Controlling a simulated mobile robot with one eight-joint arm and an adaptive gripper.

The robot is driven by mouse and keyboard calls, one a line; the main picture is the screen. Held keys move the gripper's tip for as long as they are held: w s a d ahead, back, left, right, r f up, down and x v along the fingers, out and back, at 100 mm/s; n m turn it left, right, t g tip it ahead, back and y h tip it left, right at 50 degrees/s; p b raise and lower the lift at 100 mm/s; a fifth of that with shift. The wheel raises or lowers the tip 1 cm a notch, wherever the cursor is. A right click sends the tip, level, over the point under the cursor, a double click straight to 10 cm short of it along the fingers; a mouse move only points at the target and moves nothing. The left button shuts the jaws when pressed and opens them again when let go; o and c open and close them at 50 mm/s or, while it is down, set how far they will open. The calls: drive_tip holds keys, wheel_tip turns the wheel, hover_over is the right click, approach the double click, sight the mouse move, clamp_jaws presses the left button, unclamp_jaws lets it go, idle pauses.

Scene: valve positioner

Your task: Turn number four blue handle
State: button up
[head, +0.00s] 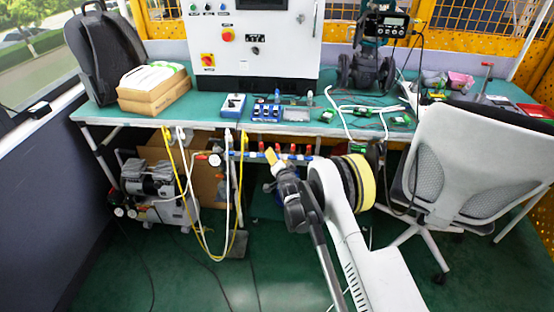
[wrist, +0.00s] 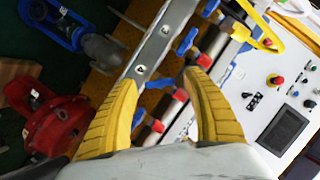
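A valve manifold (head: 270,156) with red and blue parts runs under the front edge of the bench.
The green bench (head: 180,115) stands above the manifold. A white control cabinet (head: 262,45) is on it. A grey chair (head: 465,160) is at right, a compressor (head: 150,178) at left. Yellow hoses (head: 200,235) hang left of my gripper. A red device (wrist: 55,125) is beside my left finger.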

drive_tip(key=c, duration=1.2)
drive_tip(key=shift+a+n+g+h, duration=0.1)
drive_tip(key=shift+n+g+h, duration=0.15)
drive_tip(key=shift+n+h, duration=1.05)
drive_tip(key=shift+a+n+g+h, duration=0.2)
drive_tip(key=shift+n+h, duration=0.5)
drive_tip(key=shift+n, duration=1.1)
drive_tip(key=shift+d, duration=0.2)
drive_tip(key=o, duration=1.2)
drive_tip(key=shift+o, duration=0.2)
drive_tip(key=v, duration=0.8)
